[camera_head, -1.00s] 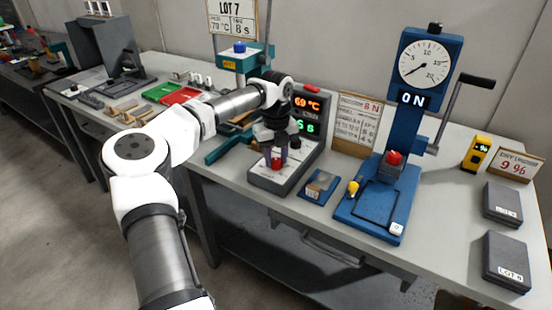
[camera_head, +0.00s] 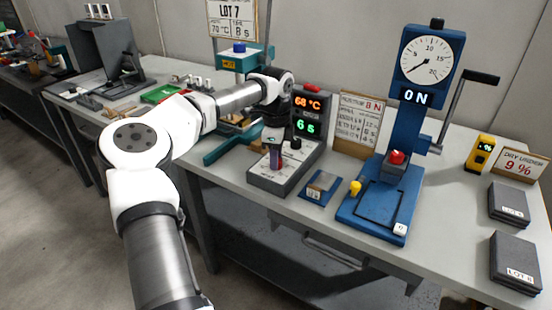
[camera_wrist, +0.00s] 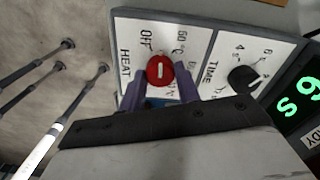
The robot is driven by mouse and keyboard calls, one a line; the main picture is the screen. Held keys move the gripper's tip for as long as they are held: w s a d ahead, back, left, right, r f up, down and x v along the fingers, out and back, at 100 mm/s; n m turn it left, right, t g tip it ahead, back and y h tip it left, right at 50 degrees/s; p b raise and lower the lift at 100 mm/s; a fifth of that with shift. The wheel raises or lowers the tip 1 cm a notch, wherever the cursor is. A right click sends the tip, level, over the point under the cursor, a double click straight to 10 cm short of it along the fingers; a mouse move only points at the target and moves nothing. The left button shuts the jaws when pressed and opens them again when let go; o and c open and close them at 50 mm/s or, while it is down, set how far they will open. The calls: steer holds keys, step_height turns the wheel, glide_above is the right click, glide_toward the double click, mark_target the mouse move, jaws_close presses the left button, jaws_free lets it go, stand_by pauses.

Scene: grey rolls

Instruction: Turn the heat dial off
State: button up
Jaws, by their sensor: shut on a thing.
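The heat dial (camera_wrist: 159,70) is a round red knob with a white mark, on the white HEAT panel (camera_wrist: 128,40) in the wrist view. The labels OFF and a temperature stand above it, and I cannot tell exactly which the mark points to. My gripper (camera_wrist: 160,88) has its two purple fingers shut on the dial from both sides. In the head view my gripper (camera_head: 274,152) points down onto the grey control box (camera_head: 262,182), largely hiding the dial. The box's display (camera_head: 307,112) reads 68 °C in orange and 6 s in green.
A black TIME dial (camera_wrist: 243,79) sits beside the heat dial. A teal press (camera_head: 240,60) stands behind my arm.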

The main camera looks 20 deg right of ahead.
steer(key=n+b, duration=0.1)
steer(key=n, duration=0.4)
stand_by(0.6)
steer(key=o, duration=1)
steer(key=shift+c, duration=0.2)
steer(key=shift+r, duration=0.1)
step_height(320, 180, up, 14)
steer(key=shift+b, duration=0.35)
steer(key=shift+f, duration=0.2)
